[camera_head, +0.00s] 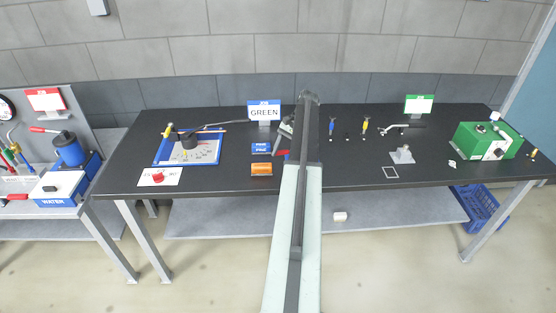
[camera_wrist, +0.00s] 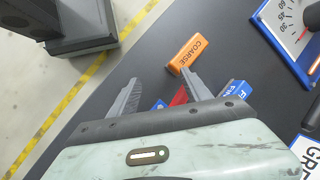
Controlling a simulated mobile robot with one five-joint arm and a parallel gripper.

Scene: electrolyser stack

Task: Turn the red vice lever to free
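A small red piece (camera_wrist: 180,97), perhaps the vice lever, shows between the fingers of my gripper (camera_wrist: 160,77) in the wrist view. Its lower part is hidden behind the gripper body. My gripper is open and empty, with its two grey fingers spread apart. In the head view a red piece (camera_head: 281,154) shows just left of my arm, close to a partly hidden grey part. The vice body cannot be made out clearly in either view; my arm covers that part of the table. I cannot tell how the lever is set or whether a finger touches it.
An orange COARSE block (camera_wrist: 188,53) lies just beyond the fingertips. A blue FINE block (camera_wrist: 235,88) lies right of the fingers. A blue-edged tray (camera_head: 160,160) is left; a green machine (camera_head: 485,141) stands far right.

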